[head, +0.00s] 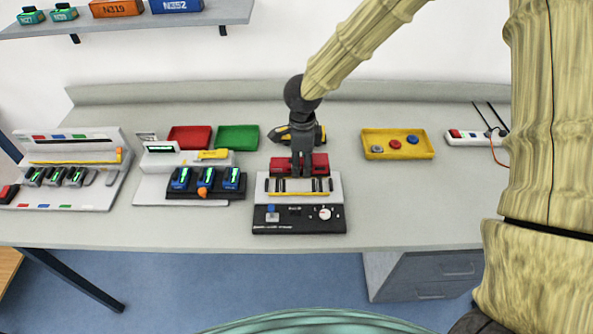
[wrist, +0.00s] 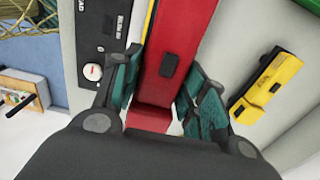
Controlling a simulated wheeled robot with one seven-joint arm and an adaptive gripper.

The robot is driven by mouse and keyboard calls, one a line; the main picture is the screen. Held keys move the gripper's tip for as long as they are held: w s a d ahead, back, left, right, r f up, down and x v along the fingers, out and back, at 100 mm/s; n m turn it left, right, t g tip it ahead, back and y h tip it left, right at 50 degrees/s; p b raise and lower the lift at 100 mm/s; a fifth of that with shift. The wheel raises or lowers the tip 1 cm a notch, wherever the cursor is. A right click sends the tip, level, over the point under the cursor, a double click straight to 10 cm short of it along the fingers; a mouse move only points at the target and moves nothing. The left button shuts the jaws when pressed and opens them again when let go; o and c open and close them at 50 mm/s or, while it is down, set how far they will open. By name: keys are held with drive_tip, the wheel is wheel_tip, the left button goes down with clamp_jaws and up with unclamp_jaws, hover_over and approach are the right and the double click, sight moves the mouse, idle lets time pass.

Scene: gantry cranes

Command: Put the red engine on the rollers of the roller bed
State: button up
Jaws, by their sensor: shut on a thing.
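The red engine (head: 318,163) is between the fingers of my gripper (head: 301,172), at the back edge of the roller bed (head: 261,188) in the head view. In the wrist view the long red engine (wrist: 185,40) runs between the dark green finger pads, which are shut on its sides. The roller bed has a pale top with a yellow bar and dark upright pieces, and a black front panel with a white dial; part of that panel shows in the wrist view (wrist: 92,40). Whether the engine touches the bed is hard to tell.
A yellow engine (head: 319,133) stands behind my gripper. Left are red (head: 190,131) and green (head: 238,131) trays and two stands holding dark units (head: 231,178). Right are a yellow tray (head: 427,153) with discs and a power strip (head: 465,137). The table right of the bed is clear.

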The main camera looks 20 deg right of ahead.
sight(301, 176)
drive_tip(key=shift+s+f, duration=0.3)
drive_tip(key=shift+s, duration=0.4)
drive_tip(key=f, duration=0.1)
drive_tip(key=w+f+p, duration=0.1)
drive_tip(key=f, duration=0.1)
drive_tip(key=w+f, duration=0.1)
drive_tip(key=f, duration=0.1)
drive_tip(key=shift+w+f, duration=0.1)
drive_tip(key=shift+w, duration=0.15)
drive_tip(key=shift+c, duration=0.5)
drive_tip(key=shift+s+f, duration=0.1)
drive_tip(key=shift+s, duration=0.05)
drive_tip(key=shift+s+r, duration=0.2)
drive_tip(key=shift+s, duration=0.3)
drive_tip(key=shift+w+f, duration=0.25)
drive_tip(key=shift+w, duration=0.05)
drive_tip(key=o, duration=1.3)
drive_tip(key=shift+w, duration=0.1)
drive_tip(key=shift+s+r, duration=0.1)
drive_tip(key=shift+s, duration=0.15)
